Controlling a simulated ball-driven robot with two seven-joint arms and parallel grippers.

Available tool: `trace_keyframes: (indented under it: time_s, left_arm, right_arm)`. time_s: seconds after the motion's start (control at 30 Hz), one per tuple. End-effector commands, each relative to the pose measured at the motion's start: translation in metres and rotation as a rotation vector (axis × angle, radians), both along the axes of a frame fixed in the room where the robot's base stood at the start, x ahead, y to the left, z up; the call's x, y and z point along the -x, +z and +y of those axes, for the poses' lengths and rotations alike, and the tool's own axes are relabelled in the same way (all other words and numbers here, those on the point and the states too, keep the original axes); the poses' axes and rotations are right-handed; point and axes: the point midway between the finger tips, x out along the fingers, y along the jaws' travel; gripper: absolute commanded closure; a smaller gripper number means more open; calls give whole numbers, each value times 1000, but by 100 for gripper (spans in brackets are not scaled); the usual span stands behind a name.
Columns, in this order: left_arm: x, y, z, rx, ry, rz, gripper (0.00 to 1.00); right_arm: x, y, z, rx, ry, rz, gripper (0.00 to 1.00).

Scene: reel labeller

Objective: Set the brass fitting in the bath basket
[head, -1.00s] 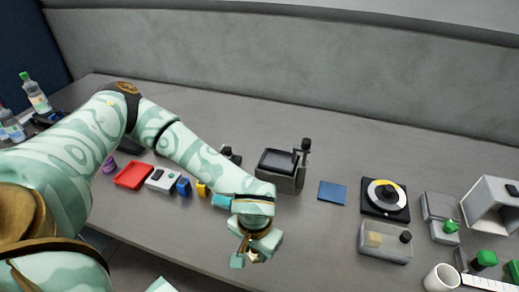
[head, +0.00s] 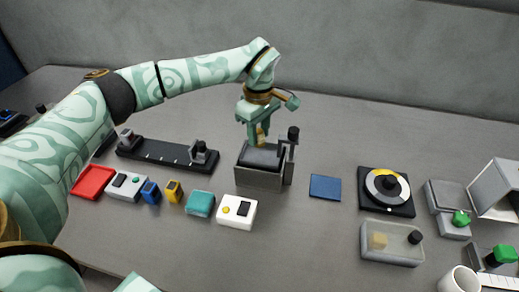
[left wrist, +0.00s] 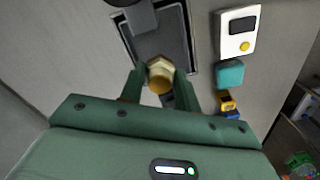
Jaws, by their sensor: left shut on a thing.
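My left gripper (head: 260,136) is shut on the brass fitting (head: 262,137), which shows as a gold hexagonal piece between the fingers in the left wrist view (left wrist: 160,74). The fitting is held over the far part of the bath, a grey box (head: 258,179) with a dark recessed top. A post with a black knob (head: 292,134) stands at the bath's right side. In the left wrist view the dark rectangular opening (left wrist: 172,44) lies beyond the fitting. I cannot tell whether the fitting touches anything below.
A white device (head: 236,211), teal block (head: 200,203), yellow block (head: 173,191) and blue block (head: 150,192) stand left and in front of the bath. A black rail (head: 165,154) lies behind them. A blue mat (head: 325,187) and black dial unit (head: 386,191) are right.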

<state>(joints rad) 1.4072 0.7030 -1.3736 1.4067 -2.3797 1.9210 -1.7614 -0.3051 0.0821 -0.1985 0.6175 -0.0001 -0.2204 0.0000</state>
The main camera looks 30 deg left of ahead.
Motion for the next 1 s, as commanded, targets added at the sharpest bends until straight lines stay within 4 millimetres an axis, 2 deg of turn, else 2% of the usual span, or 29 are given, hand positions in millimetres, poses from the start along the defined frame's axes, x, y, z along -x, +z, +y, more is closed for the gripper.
trace_keyframes:
  time_s: [0.33, 0.7, 0.73, 1.0]
  left_arm:
    - [0, -45, 0, 1, -3, 1, 92]
    - [0, -49, 0, -1, -4, -1, 92]
    - [0, -48, 0, -1, -4, -1, 60]
    - [0, -48, 0, 0, -4, -2, 59]
  right_arm:
    - [-1, -11, 1, -1, 1, 0, 64]
    - [-2, -10, 4, -5, 0, -2, 64]
    - [-2, -10, 4, -5, 0, -2, 64]
    - [-3, -10, 4, -5, 0, -2, 64]
